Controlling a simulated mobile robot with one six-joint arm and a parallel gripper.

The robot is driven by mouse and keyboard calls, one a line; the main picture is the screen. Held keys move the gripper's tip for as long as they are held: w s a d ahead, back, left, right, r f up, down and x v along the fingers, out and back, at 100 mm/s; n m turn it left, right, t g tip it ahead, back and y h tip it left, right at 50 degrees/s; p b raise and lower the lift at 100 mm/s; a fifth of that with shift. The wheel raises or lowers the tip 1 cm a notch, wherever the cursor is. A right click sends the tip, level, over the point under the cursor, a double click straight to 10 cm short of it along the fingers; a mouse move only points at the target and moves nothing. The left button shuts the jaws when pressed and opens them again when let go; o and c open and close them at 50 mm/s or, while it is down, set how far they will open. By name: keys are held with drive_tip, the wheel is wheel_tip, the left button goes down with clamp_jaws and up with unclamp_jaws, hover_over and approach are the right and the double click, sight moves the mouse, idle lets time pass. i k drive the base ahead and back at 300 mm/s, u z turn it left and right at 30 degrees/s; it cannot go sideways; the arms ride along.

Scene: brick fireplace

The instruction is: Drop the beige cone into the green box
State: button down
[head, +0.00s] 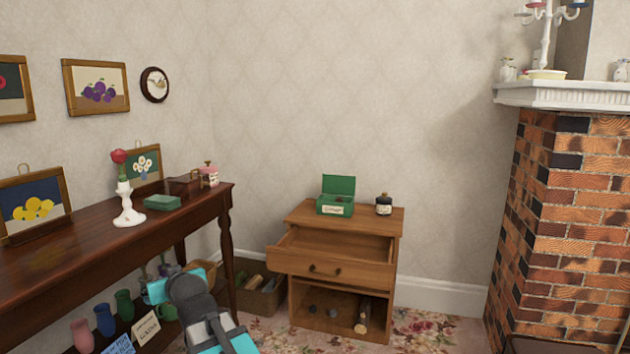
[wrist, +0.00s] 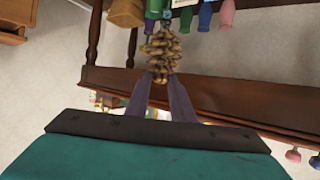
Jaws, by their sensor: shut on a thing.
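A beige-brown pine cone (wrist: 162,55) is between the fingertips of my gripper (wrist: 161,78) in the wrist view. My gripper is shut on it. In the head view my arm is low at the front, beside the dark table; the cone cannot be made out there. An open green box (head: 334,208) with a raised lid and a white label stands on top of the small wooden cabinet, well to the right of and beyond my arm. Its inside is mostly hidden. A second, closed green box (head: 162,202) lies on the dark table.
The dark table (head: 60,265) runs along the left, with several colored vases below it. The wooden cabinet (head: 380,222) has its drawer (head: 330,270) pulled out and a dark jar (head: 384,205) on top. A brick fireplace (head: 570,220) stands at right.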

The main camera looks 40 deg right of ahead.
sight(328, 211)
drive_tip(key=u, duration=0.05)
drive_tip(key=k, duration=1.65)
drive_tip(key=z, duration=0.9)
drive_tip(key=i, duration=1.7)
drive_tip(key=z, duration=0.05)
